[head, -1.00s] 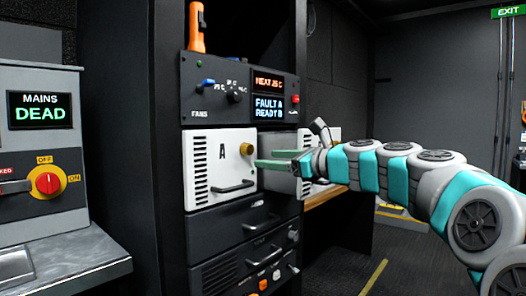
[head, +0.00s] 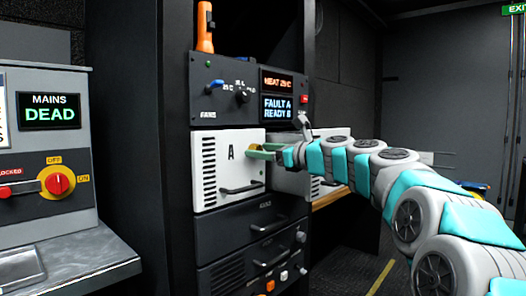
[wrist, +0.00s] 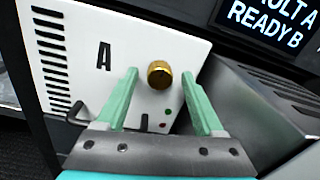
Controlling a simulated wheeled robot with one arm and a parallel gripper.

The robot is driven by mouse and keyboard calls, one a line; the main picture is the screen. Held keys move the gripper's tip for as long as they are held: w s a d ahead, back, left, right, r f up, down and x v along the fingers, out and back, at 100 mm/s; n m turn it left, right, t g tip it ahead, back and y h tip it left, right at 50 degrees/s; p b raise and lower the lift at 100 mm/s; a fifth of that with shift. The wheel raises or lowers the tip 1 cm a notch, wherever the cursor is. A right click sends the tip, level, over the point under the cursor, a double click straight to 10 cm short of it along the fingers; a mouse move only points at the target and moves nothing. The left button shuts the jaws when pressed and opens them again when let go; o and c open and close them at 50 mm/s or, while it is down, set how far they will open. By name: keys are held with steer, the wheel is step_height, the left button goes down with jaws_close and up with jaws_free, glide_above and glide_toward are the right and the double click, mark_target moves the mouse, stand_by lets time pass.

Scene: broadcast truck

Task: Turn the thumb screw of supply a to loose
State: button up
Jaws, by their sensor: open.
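Supply A (head: 222,172) is a white front panel marked "A" with vent slots and a dark handle; it also shows in the wrist view (wrist: 75,55). Its brass thumb screw (wrist: 160,74) is at the panel's right side, and in the head view my gripper mostly covers it. My gripper (wrist: 164,76) is open, its two green fingers on either side of the thumb screw. In the head view my gripper (head: 258,151) comes in from the right at the screw. I cannot tell whether the fingers touch it.
Above is a dark control panel (head: 225,92) with a blue lever, a knob and displays reading "FAULT A READY B". Dark drawers (head: 240,222) lie below. A grey unit (wrist: 245,105) sits right of supply A. The mains cabinet (head: 50,150) reads "DEAD", with a red switch (head: 58,183).

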jaws_close()
stand_by(0.4)
